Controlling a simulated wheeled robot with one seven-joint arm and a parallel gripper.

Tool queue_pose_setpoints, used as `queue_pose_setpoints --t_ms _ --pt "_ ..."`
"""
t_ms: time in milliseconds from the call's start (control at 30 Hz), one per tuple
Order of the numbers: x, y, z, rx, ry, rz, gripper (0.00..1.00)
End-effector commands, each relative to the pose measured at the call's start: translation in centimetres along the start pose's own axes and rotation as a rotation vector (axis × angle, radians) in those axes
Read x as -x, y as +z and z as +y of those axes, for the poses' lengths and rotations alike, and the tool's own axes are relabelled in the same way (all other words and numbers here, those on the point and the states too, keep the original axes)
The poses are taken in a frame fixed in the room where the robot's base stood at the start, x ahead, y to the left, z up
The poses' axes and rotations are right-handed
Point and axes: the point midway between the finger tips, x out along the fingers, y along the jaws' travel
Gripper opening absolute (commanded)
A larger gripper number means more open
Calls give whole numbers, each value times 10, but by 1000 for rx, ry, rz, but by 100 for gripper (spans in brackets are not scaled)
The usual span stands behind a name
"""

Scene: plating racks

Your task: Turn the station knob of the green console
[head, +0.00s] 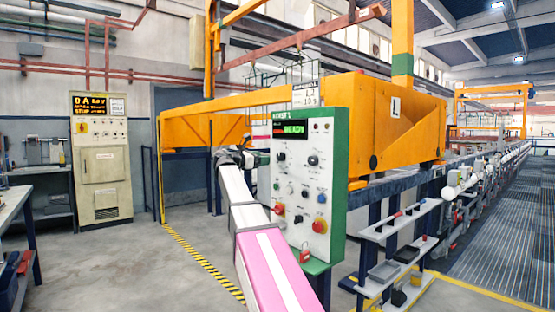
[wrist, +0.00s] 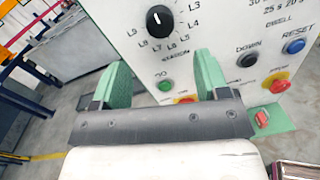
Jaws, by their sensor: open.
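The green console (head: 338,190) stands right of centre in the head view, with a white panel, a lit display and several knobs and buttons. In the wrist view, a round black knob (wrist: 160,19) with a white mark sits in a ring of L labels, near the top of the panel. I take it as the station knob. My gripper (wrist: 160,75) has two green fingers spread wide with nothing between them. The knob appears above the gap between the fingers, apart from both. In the head view my arm reaches to the console's left side, and the fingertips are hard to make out.
Below the knob are a green button (wrist: 166,86) and a partly hidden red one. To the right are a black button (wrist: 248,60), a blue button (wrist: 293,46) and a red stop button (wrist: 276,82). An orange beam (head: 395,130) stands behind the console. A beige cabinet (head: 101,160) stands left.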

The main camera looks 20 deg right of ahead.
Motion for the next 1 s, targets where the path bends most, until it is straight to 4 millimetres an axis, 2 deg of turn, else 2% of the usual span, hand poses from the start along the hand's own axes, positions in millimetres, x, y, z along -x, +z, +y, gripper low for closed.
queue_pose_setpoints --t_ms 300,500,700,933,967,1000 --pt "-58 -1 1 -1 -1 2 68" --pt "-82 -1 1 -2 0 2 68" --pt "-90 -1 1 -2 2 2 68" --pt "-91 -1 0 -2 2 2 68" --pt "-91 -1 0 -2 2 2 65" --pt "-91 -1 0 -2 2 2 52"
